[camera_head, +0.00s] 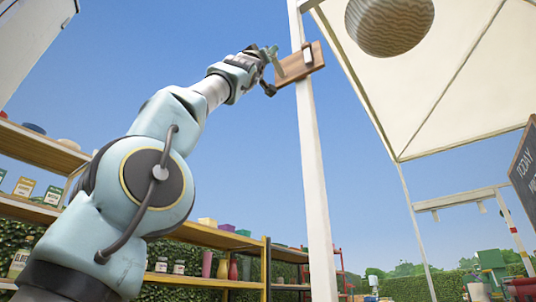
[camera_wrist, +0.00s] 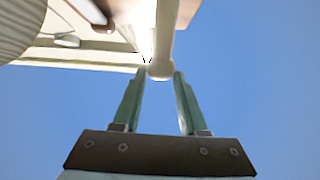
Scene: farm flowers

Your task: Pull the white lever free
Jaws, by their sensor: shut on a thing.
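The white lever (camera_wrist: 161,68) shows in the wrist view as a pale bar with a rounded end, running up out of frame. My gripper (camera_wrist: 159,76) has its two green fingers on either side of that rounded end and is shut on it. In the head view my gripper (camera_head: 275,61) is raised high, at the left edge of a wooden board (camera_head: 317,59) fixed on a white post (camera_head: 316,170).
A round woven lamp (camera_head: 390,22) hangs under a cream canopy (camera_head: 440,80) at the upper right. Shelves with jars and pots (camera_head: 225,240) stand low behind my arm. A dark chalkboard (camera_head: 525,170) is at the right edge. Open sky surrounds my gripper on its left.

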